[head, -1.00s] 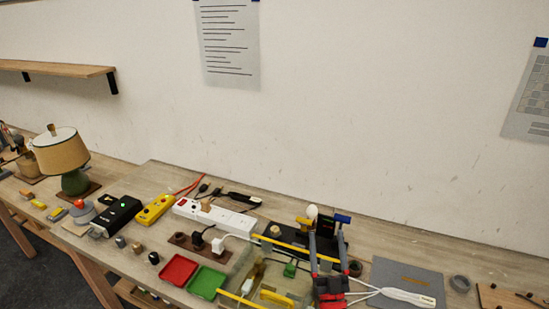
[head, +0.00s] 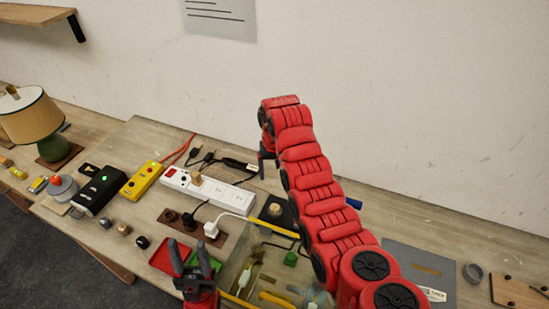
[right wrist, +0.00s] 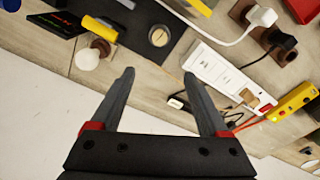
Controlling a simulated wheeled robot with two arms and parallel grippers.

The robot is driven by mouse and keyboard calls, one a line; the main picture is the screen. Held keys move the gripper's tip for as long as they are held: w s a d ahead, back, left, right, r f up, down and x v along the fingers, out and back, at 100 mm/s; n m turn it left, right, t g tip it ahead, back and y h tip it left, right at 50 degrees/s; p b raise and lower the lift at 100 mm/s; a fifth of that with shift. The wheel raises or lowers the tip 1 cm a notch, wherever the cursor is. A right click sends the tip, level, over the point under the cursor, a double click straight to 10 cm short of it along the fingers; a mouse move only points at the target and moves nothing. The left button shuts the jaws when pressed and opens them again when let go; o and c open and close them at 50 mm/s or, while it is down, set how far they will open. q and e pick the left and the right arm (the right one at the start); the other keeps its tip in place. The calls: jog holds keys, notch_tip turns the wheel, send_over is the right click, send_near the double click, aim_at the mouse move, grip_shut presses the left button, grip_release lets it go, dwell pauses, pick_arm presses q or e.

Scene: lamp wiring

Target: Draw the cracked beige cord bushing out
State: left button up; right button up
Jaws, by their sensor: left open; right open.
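A round beige piece, which looks like the cord bushing (right wrist: 159,36), sits in a dark block in the right wrist view. It shows small in the head view (head: 275,209); I cannot make out a crack. My right gripper (right wrist: 159,98) is open and empty, its fingers apart from the bushing. In the head view the right gripper (head: 265,163) hangs above the back of the bench, beyond the dark block. My left gripper (head: 190,258) is open with its fingers upward, near the red tray and green tray, with nothing visible between them.
A white power strip (head: 207,190) lies left of the dark block. A clear box with yellow edges (head: 271,232) stands in front. The red tray (head: 162,256) and green tray (head: 213,262) are partly hidden by my left gripper. A white bulb (right wrist: 87,58) lies near the bushing.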

jog(key=b, duration=0.1)
send_over(275, 207)
notch_tip(275, 207, down, 8)
jog(key=shift+f, duration=0.15)
notch_tip(275, 207, down, 8)
jog(key=b, duration=0.4)
jog(key=shift+a+b, duration=0.1)
jog(key=shift+b, duration=0.25)
grip_shut()
jog(key=shift+r+p, duration=0.45)
jog(key=shift+r, duration=0.2)
dwell(0.5)
